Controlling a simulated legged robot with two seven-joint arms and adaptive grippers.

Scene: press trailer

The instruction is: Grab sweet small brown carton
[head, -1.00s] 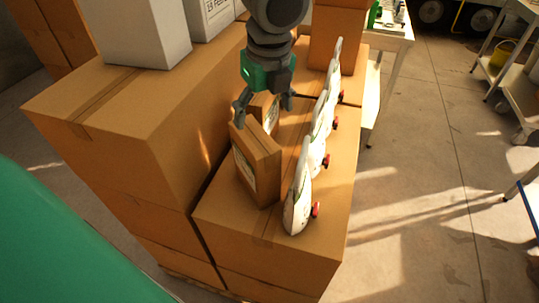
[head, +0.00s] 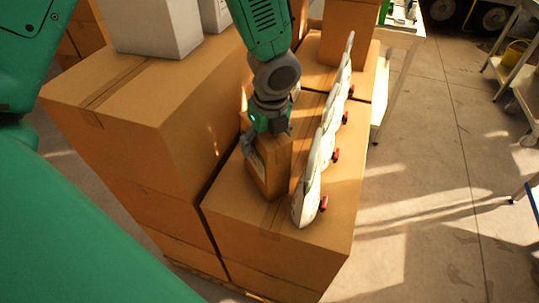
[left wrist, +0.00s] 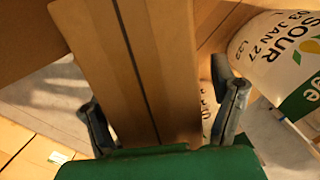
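A small brown carton (head: 270,178) stands on a large cardboard box (head: 245,215), beside a row of white pouches. Its top with a dark seam fills the middle of the left wrist view (left wrist: 155,60). Its label is mostly hidden and not readable. My left gripper (head: 268,143) is right above the carton, pointing down. In the left wrist view, its two fingers (left wrist: 163,112) are apart, one on each side of the carton. A gap shows between the carton and the right finger. My right gripper is not in view.
White pouches with red caps (head: 309,190) stand close to the carton's right; one reads "SOUR" (left wrist: 285,48). A taller box stack (head: 150,110) stands left, with white boxes (head: 150,28) on top. Another brown box (head: 348,35) stands behind. Open floor lies right.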

